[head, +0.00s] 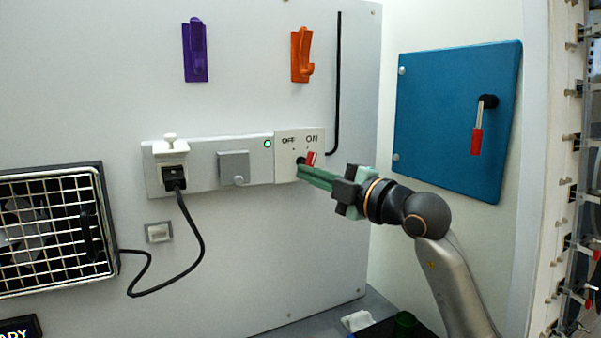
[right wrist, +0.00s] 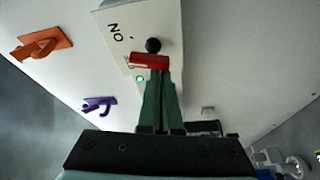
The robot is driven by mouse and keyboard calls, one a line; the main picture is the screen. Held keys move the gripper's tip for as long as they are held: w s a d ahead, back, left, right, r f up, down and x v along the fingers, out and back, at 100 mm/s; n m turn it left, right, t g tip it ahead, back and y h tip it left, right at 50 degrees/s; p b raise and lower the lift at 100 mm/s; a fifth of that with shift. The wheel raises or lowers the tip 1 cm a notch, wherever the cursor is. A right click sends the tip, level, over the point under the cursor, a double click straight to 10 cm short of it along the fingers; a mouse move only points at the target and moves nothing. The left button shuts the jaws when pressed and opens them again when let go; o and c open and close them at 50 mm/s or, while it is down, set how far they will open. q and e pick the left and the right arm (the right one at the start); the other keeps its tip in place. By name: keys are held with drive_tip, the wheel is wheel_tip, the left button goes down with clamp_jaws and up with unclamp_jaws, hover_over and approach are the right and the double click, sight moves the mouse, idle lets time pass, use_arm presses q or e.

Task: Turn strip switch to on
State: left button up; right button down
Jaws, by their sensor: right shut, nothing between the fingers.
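The strip switch is a white box (head: 284,170) marked OFF and ON at the right end of the wall power strip (head: 205,181). Its red lever (head: 311,158) leans to the right, under the ON mark, from a dark pivot. The lever (right wrist: 150,61) and the black pivot knob (right wrist: 153,45) also show in the right wrist view. My right gripper (head: 301,172), with green fingers, is shut and empty. Its tips (right wrist: 161,74) are right at the lever; I cannot tell whether they touch it. My left gripper is not in view.
A small light (head: 267,143) on the strip shows green. A purple hook (head: 195,52) and an orange hook (head: 302,55) hang above. A blue panel (head: 450,130) with a red-handled lever is at the right.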

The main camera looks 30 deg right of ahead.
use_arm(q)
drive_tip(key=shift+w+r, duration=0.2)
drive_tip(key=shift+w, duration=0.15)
use_arm(e)
drive_tip(key=shift+w+d+f+n, duration=0.1)
drive_tip(key=shift+d+f+n, duration=0.1)
drive_tip(key=shift+d+n, duration=0.3)
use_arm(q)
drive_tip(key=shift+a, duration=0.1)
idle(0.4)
